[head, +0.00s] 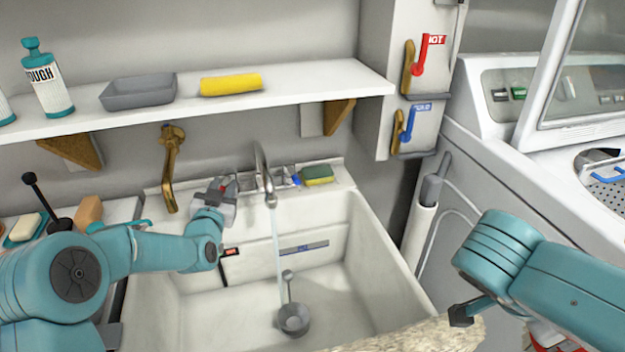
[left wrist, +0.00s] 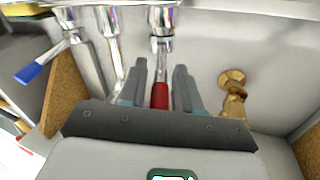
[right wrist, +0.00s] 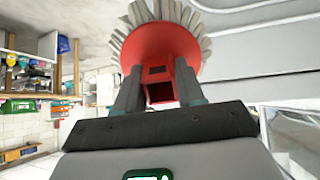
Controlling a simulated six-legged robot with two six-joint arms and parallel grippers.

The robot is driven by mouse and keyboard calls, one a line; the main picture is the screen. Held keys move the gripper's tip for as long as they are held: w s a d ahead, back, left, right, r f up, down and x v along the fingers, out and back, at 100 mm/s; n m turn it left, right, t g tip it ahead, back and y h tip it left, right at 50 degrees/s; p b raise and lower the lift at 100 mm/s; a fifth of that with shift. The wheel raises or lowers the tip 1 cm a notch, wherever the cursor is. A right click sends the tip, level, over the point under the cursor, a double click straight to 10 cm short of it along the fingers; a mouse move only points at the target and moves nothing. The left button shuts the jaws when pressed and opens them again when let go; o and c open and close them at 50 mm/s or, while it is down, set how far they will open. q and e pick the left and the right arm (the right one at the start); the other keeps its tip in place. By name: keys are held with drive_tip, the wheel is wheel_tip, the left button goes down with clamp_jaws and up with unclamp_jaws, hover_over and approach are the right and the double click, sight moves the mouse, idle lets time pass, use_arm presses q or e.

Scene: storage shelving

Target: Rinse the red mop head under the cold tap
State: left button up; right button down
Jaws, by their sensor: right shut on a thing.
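The red mop head (right wrist: 165,50) with grey strands is between the fingers of my right gripper (right wrist: 160,75), which is shut on it. My left gripper (head: 222,190) is at the back of the sink, left of the spout (head: 265,178). In the left wrist view its fingers (left wrist: 160,75) are apart, one on each side of a red tap handle (left wrist: 160,95). The blue cold tap handle (left wrist: 40,65) shows at the left there, and in the head view right of the spout (head: 296,181). Water (head: 278,245) runs from the spout into the sink (head: 370,235).
A grey cup-like tool (head: 293,318) stands in the sink. A green and yellow sponge (head: 317,175) lies on the back ledge. A shelf (head: 310,85) above holds a bottle (head: 47,85), a grey tray (head: 138,92) and a yellow roll (head: 231,84). A white machine (head: 475,180) stands right.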

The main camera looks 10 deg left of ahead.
use_arm(q)
clamp_jaws()
use_arm(e)
drive_tip(key=shift+f, duration=0.1)
use_arm(q)
drive_tip(key=shift+w+d+f+n+y+b, duration=0.1)
drive_tip(key=shift+d+f+n+y+b, duration=0.1)
drive_tip(key=shift+d+n+y+b, duration=0.4)
use_arm(e)
drive_tip(key=shift+f, duration=0.65)
use_arm(q)
drive_tip(key=shift+w+d+r+n+g+y, duration=0.15)
drive_tip(key=shift+n+g+y, duration=0.1)
drive_tip(key=shift+y, duration=0.25)
drive_tip(key=shift+d+n+g+y, duration=0.15)
drive_tip(key=shift+n+y, duration=0.1)
drive_tip(key=shift+y, duration=0.25)
drive_tip(key=shift+d+n+g+y, duration=0.1)
drive_tip(key=shift+n+g+y, duration=0.2)
drive_tip(key=shift+n+y, duration=0.35)
use_arm(e)
drive_tip(key=shift+r, duration=0.1)
